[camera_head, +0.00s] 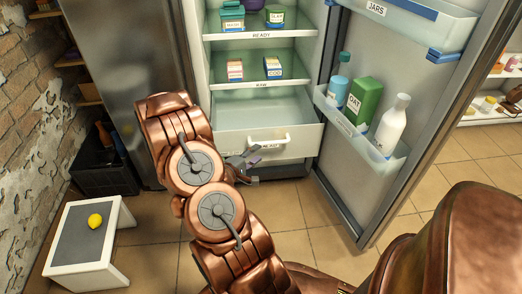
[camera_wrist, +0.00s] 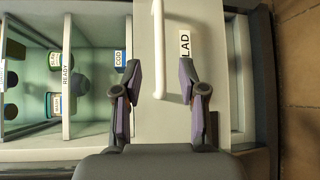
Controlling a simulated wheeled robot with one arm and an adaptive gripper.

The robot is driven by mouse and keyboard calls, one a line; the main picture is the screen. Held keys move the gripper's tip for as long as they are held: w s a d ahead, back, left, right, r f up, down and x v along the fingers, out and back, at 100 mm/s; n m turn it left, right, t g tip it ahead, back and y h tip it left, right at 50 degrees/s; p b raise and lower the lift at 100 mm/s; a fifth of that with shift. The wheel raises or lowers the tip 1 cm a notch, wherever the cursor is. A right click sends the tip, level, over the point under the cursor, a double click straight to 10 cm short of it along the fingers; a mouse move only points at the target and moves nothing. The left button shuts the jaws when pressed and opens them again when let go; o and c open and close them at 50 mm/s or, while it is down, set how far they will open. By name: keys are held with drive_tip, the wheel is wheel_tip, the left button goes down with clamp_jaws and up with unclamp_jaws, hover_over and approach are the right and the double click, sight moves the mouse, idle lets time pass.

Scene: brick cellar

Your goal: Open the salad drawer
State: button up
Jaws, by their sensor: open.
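The salad drawer (camera_head: 228,147) is a pale, wide drawer at the bottom of the open fridge. It appears shut. Its white bar handle (camera_head: 268,139) shows on the front, partly above my gripper (camera_head: 247,162). In the wrist view the handle (camera_wrist: 158,45) runs upright, with its bent end lying between the fingers of my gripper (camera_wrist: 162,88). A label (camera_wrist: 185,45) reading "LAD" is beside the handle. The purple-padded fingers are apart and empty. I cannot tell how far the fingertips are from the drawer front.
The fridge door (camera_head: 410,110) stands open at the right, with a green carton (camera_head: 363,100) and white bottle (camera_head: 392,124) in its rack. The tiled floor before the fridge looks clear.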

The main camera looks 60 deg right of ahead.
drive_tip(key=shift+v, duration=0.95)
